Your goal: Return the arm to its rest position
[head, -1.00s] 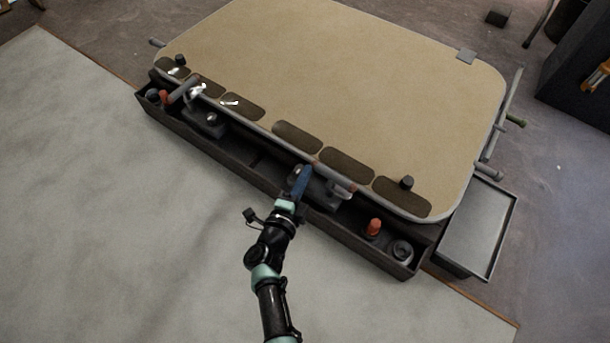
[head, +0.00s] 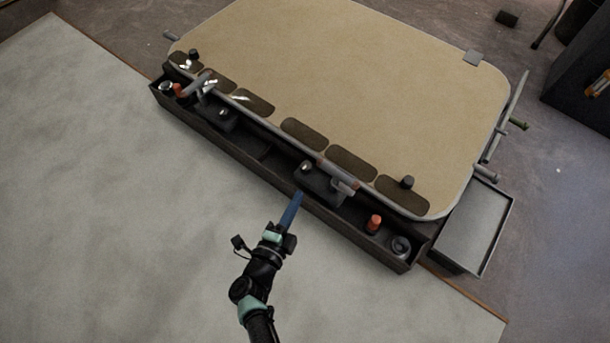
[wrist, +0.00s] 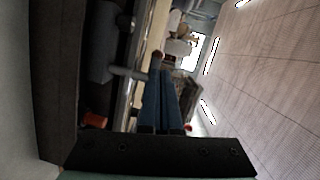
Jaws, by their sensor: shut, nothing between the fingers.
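My gripper (head: 292,208) has blue fingers that lie together, with nothing between them. In the head view it is in front of the long dark trough, its fingertips close to the trough's near wall in the picture. In the wrist view the blue fingers (wrist: 162,95) point away, with the table edge on their left. My arm comes in from the bottom of the head view.
A tan-topped table (head: 350,80) with dark oval patches stands behind a dark trough (head: 225,145) holding orange and grey parts, including an orange piece (head: 374,223). A grey tray (head: 472,225) is at right. Pale floor (head: 110,200) at left is clear.

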